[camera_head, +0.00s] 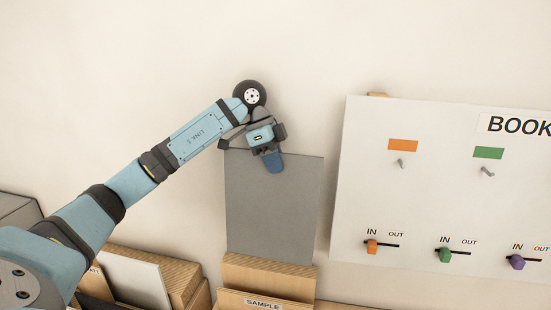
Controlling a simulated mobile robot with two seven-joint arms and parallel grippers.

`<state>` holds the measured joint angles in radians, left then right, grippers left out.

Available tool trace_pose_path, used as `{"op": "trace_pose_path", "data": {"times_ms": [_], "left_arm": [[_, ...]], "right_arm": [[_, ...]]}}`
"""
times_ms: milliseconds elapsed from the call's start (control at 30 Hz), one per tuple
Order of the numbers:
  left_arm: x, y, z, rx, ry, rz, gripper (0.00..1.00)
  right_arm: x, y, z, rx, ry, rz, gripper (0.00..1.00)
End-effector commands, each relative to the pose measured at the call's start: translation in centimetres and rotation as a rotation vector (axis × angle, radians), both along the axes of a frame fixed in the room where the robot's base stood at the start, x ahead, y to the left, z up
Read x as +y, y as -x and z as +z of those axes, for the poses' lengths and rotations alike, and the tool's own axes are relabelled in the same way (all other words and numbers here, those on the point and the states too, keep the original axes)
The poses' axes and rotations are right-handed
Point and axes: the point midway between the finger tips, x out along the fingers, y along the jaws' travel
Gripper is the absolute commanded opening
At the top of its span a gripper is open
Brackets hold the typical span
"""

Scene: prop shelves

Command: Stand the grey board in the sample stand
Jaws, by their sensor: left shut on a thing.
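The grey board (273,205) is upright, its broad face toward me. Its lower edge is hidden behind the front of the wooden sample stand (268,278), which has a "SAMPLE" label on its lower front. I cannot tell whether the board rests on the stand's bottom. My left gripper (271,160) is shut on the board's top edge, with a blue finger over the front face. My right gripper is not in view.
A white panel (430,180) marked "BOOK" with hooks and coloured IN/OUT sliders stands at right. A wooden holder (185,277) with a white board (138,277) is at lower left. A grey box (17,213) is at far left. The wall above is bare.

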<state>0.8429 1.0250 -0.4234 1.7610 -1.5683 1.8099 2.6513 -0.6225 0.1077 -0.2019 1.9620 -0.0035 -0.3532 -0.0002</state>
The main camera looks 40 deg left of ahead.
Motion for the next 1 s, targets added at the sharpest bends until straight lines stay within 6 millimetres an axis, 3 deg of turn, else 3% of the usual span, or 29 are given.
{"op": "trace_pose_path", "data": {"times_ms": [433,700,1000], "left_arm": [[0.0,0.0,-4.3,0.001,0.000,0.000,0.00],[0.0,0.0,-6.9,-0.001,0.001,-0.001,0.00],[0.0,0.0,-9.3,0.000,0.000,0.000,0.00]], "right_arm": [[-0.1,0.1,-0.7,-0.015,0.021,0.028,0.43],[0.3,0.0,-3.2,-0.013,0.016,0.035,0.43],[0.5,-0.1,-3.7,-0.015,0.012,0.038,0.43]]}}
